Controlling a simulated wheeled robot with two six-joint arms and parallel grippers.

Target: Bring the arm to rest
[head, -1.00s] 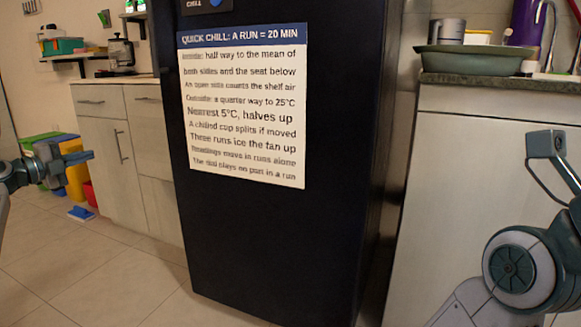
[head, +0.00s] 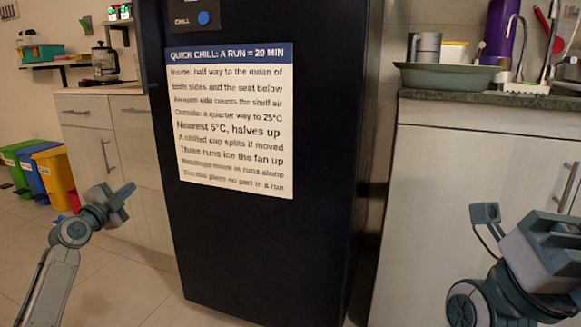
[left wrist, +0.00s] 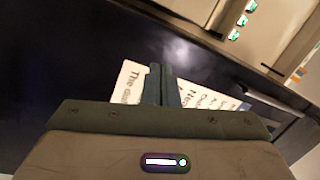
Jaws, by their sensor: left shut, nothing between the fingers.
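My left gripper (head: 122,193) is at the left of the head view, shut and empty, in front of the grey cabinet and left of the dark fridge. Its shut fingers also show in the left wrist view (left wrist: 162,86), pointing toward the fridge's white sign. It looks clear of the fridge in the head view. My right arm (head: 530,265) shows at the lower right, bent, in front of a light cabinet; its fingertips do not show.
The dark fridge (head: 265,250) stands in the middle with a white sign (head: 235,125). A grey cabinet (head: 90,135) is at left, with coloured bins (head: 55,172) beside it. A counter (head: 490,97) at right holds a green basin (head: 446,77). The tiled floor is open at lower left.

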